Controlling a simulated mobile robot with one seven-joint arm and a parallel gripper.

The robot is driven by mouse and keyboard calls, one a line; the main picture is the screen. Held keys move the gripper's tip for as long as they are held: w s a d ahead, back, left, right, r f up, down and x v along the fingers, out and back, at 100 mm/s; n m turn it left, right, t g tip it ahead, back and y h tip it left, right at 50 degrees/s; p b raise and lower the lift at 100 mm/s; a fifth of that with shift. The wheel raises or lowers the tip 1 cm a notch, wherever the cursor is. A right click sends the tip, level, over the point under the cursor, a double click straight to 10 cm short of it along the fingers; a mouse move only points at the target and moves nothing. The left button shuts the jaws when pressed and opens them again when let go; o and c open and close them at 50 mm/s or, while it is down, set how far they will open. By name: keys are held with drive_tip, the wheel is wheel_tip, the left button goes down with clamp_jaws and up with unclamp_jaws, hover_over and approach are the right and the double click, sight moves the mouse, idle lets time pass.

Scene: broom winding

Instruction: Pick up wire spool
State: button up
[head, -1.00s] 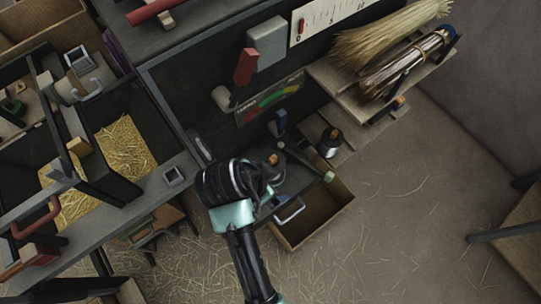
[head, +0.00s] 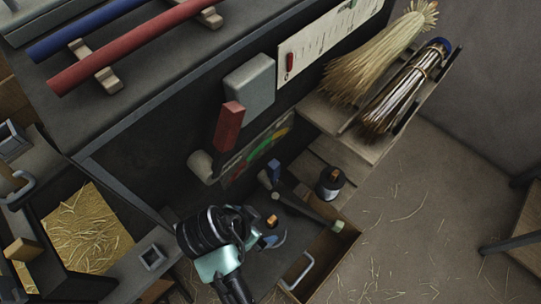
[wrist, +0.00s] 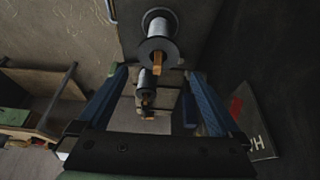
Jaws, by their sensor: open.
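A dark wire spool (head: 330,183) with an orange-brown peg on top stands on the low shelf in the head view. A second peg (head: 272,220) shows beside my gripper (head: 256,238), where my arm partly hides what is under it. In the wrist view a spool with silvery wire and a dark flange (wrist: 158,35) lies just beyond the fingertips, near the top. Another, smaller-looking spool (wrist: 146,80) shows between the blue fingers of my gripper (wrist: 156,75). The fingers are apart and I see no grip on either spool.
A drawer with a metal handle (head: 298,272) sticks out below my gripper. A shelf with straw bundles (head: 375,65) is at upper right. A red-handled lever (head: 228,127) projects from the dark panel. A straw-filled bin (head: 85,230) is at left.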

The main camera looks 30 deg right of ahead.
sight(268, 225)
drive_tip(key=b+x, duration=0.1)
drive_tip(key=x, duration=0.7)
drive_tip(key=shift+s+f, duration=0.1)
drive_tip(key=shift+f, duration=0.1)
drive_tip(key=shift+b+x, duration=0.3)
drive_tip(key=shift+x, duration=2.4)
drive_tip(key=shift+s+a, duration=0.1)
drive_tip(key=shift+a, duration=0.05)
clamp_jaws()
